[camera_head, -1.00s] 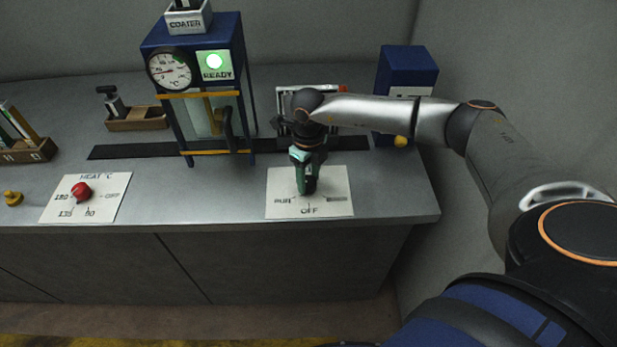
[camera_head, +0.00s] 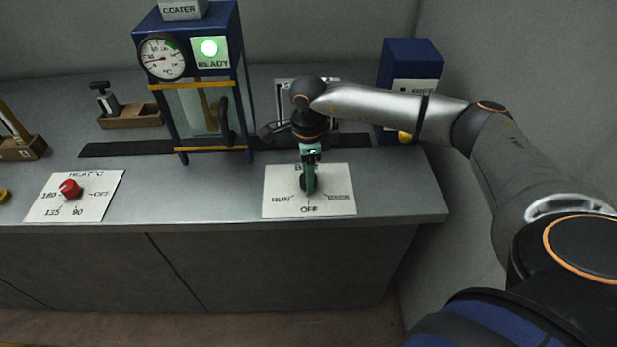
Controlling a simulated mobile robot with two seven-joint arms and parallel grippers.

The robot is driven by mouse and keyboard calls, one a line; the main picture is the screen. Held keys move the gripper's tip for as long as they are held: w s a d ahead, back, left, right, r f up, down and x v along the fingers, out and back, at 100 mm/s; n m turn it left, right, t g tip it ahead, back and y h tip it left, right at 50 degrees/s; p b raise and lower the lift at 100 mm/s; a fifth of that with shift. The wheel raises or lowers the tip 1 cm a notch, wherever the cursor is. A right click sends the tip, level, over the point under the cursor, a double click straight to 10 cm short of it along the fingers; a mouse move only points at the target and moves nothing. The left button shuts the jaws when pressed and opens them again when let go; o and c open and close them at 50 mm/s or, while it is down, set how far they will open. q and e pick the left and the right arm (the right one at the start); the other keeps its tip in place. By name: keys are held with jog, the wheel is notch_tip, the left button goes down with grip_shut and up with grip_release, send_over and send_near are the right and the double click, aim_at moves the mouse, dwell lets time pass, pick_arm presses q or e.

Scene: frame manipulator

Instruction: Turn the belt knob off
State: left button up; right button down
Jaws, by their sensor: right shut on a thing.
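The belt knob's white panel (camera_head: 283,207) lies near the front edge of the counter. It carries the marks RUN at left, OFF at the front and another label at right. My right gripper (camera_head: 309,188) points down over the middle of the panel and is shut on the belt knob. The gripper hides the knob, so I cannot read which mark it points to. My left gripper is not in view.
A HEAT panel (camera_head: 100,202) with a red knob (camera_head: 70,188) lies at left. The blue coater frame (camera_head: 239,75) with a gauge and green READY light stands behind. A blue box (camera_head: 411,62) stands at back right. The counter between the panels is clear.

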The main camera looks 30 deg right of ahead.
jog(key=shift+n+b, duration=0.35)
jog(key=shift+n, duration=0.45)
jog(key=shift+c, duration=1.5)
grip_release()
notch_tip(320, 180, up, 13)
jog(key=shift+f+b, duration=0.2)
jog(key=shift+b, duration=0.25)
jog(key=shift+a+f, duration=0.1)
